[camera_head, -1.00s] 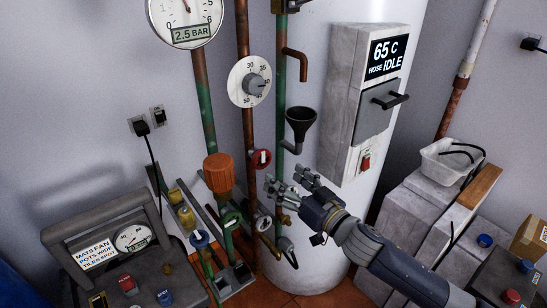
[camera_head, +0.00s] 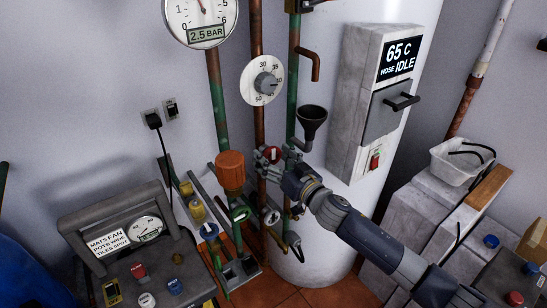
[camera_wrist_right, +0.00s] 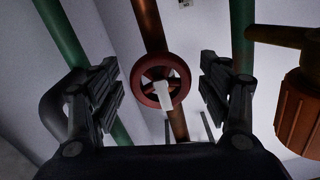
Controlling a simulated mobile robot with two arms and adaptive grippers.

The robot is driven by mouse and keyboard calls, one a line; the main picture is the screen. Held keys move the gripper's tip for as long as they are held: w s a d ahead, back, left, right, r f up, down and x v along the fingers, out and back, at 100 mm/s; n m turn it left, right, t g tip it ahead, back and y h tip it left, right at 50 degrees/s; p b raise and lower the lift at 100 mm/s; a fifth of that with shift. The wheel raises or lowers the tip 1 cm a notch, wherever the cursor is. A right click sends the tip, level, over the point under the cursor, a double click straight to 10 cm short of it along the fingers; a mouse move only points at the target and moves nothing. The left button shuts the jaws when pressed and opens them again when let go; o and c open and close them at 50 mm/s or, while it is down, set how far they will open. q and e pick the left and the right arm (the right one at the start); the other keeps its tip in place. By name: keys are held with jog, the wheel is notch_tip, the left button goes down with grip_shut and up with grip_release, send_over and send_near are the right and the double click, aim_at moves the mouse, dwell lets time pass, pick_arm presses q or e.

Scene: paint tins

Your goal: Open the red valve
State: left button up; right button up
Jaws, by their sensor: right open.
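The red valve (camera_head: 269,153) is a small round wheel on the brown vertical pipe, below the white dial and left of the black funnel. In the right wrist view the red valve (camera_wrist_right: 144,91) is a red ring with a white bar across it, its lower end pointing down. My right gripper (camera_head: 275,161) is open at the valve. Its fingers stand on either side of the ring in the wrist view, with gaps between them and the ring. In the head view the gripper partly hides the valve. My left gripper is not in view.
Green pipes (camera_head: 217,95) run beside the brown pipe (camera_head: 258,120). The black funnel (camera_head: 312,120) is close above the right gripper. An orange cap (camera_head: 230,168) stands to the left. A grey control box (camera_head: 372,100) is on the white tank at right. A console (camera_head: 150,275) stands lower left.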

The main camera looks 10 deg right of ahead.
jog(key=c, duration=1.1)
jog(key=shift+n, duration=0.4)
jog(key=n, duration=0.3)
jog(key=shift+r+n+p, duration=0.1)
jog(key=shift+n+p, duration=0.2)
jog(key=shift+p, duration=0.05)
jog(key=n, duration=0.4)
jog(key=shift+n, duration=0.3)
jog(key=n, duration=0.4)
jog(key=shift+n+p, duration=0.3)
jog(key=n, duration=0.4)
jog(key=shift+n, duration=0.3)
